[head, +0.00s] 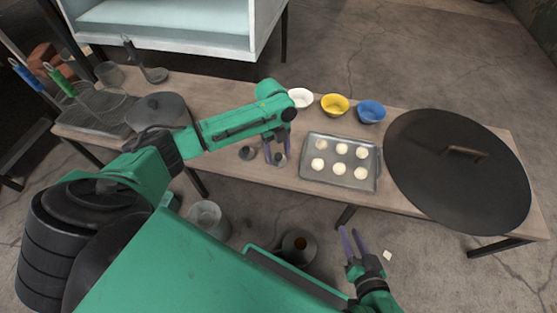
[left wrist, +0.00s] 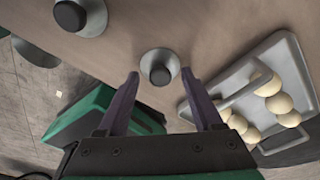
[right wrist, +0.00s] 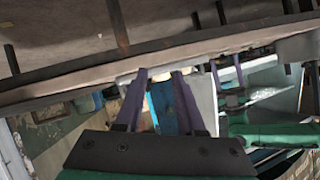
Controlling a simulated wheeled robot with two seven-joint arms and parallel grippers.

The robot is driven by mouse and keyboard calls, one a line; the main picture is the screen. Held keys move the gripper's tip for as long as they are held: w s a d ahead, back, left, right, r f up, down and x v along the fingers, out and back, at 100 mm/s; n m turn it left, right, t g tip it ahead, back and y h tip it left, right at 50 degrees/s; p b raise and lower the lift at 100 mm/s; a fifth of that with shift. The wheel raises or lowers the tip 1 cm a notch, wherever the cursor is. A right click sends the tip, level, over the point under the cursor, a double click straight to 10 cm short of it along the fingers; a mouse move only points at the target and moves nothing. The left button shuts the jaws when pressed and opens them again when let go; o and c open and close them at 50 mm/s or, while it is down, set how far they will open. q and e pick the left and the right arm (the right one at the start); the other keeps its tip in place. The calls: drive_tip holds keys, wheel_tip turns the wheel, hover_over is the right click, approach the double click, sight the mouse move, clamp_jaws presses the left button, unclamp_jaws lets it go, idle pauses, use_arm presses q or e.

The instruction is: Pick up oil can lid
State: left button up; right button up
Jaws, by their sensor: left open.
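Two small metal lids with dark round knobs lie on the wooden table; I cannot tell which is the oil can lid. One lid (head: 247,153) lies left of my left gripper (head: 275,149) in the head view. The other lid (head: 279,160) is below and between its fingers; in the left wrist view this lid (left wrist: 160,68) appears just beyond the gap between the open fingertips (left wrist: 160,80), apart from them. The first lid (left wrist: 80,16) is at the upper left there. My right gripper (head: 353,241) is open and empty in front of the table's edge.
A tray (head: 339,187) with several pale dough balls sits right of the lids. White, yellow and blue bowls (head: 334,104) stand behind it. A large dark round lid (head: 425,180) covers the table's right end. Open containers (head: 208,221) stand on the floor.

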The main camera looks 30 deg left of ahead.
use_arm(q)
clamp_jaws()
drive_tip(key=shift+r, duration=0.15)
